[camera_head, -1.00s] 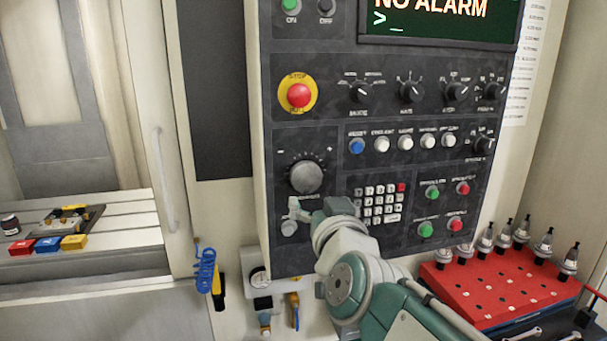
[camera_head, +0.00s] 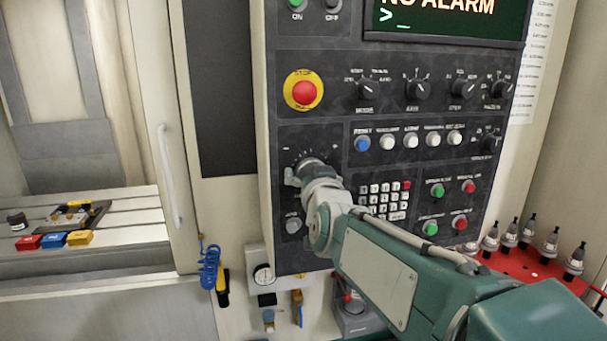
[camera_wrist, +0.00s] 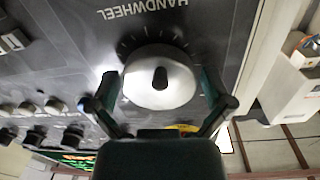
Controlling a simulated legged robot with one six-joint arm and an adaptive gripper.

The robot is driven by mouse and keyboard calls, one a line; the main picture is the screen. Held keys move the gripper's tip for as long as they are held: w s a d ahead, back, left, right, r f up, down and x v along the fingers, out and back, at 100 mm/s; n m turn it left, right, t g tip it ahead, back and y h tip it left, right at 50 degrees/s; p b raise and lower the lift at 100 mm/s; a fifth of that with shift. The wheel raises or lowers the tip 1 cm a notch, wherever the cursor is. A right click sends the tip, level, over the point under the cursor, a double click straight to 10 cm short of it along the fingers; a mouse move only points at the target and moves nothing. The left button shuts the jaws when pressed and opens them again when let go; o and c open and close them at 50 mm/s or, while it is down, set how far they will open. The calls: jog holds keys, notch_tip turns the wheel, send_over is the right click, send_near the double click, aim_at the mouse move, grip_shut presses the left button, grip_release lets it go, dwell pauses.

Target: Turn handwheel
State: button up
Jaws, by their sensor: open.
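The handwheel is a round silver knob with a dark handle stub, seen large in the wrist view (camera_wrist: 160,82) below the printed word HANDWHEEL. My gripper (camera_wrist: 162,100) is open, with one dark finger on each side of the knob; I cannot tell whether either finger touches it. In the head view my gripper (camera_head: 302,176) is at the handwheel's place on the dark control panel (camera_head: 335,135). There the gripper and wrist hide most of the handwheel, and only its dial marks show above.
A red emergency stop (camera_head: 304,93) sits above the handwheel. A row of buttons (camera_head: 410,141) and a keypad (camera_head: 384,200) lie to its right. A small knob (camera_head: 293,223) is just below. A red tool rack (camera_head: 520,262) stands at lower right.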

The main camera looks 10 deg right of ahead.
jog(key=c, duration=0.9)
jog(key=shift+m, duration=1.4)
jog(key=o, duration=0.9)
